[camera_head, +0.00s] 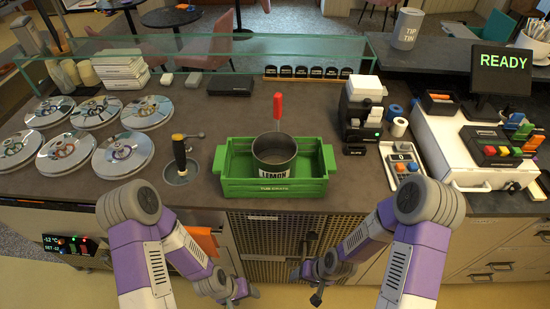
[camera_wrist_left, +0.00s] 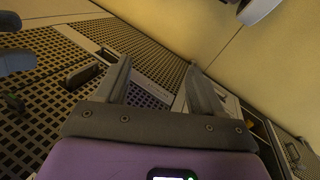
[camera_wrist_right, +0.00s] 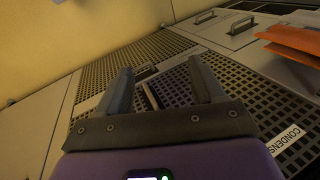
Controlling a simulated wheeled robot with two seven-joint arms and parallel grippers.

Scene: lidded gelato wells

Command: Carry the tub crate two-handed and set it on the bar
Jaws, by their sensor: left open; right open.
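The green tub crate (camera_head: 275,188) stands upright on the dark front counter, near its front edge. It has a block handle at its left and right ends. A grey tub labelled LEMON (camera_head: 273,174) sits in it, with a red-handled tool (camera_head: 278,108) standing up from the tub. My left gripper (camera_head: 242,298) and right gripper (camera_head: 316,296) hang low in front of the cabinet, below the crate and apart from it. In the left wrist view (camera_wrist_left: 158,72) and right wrist view (camera_wrist_right: 162,72), the jaws are open and empty. I cannot tell which surface is the bar.
Several round lids (camera_head: 63,152) lie left of the crate, beside a black-handled tool in a round fitting (camera_head: 181,165). A glass screen (camera_head: 200,55) runs behind. A raised dark counter (camera_head: 440,48) holds a tip tin.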

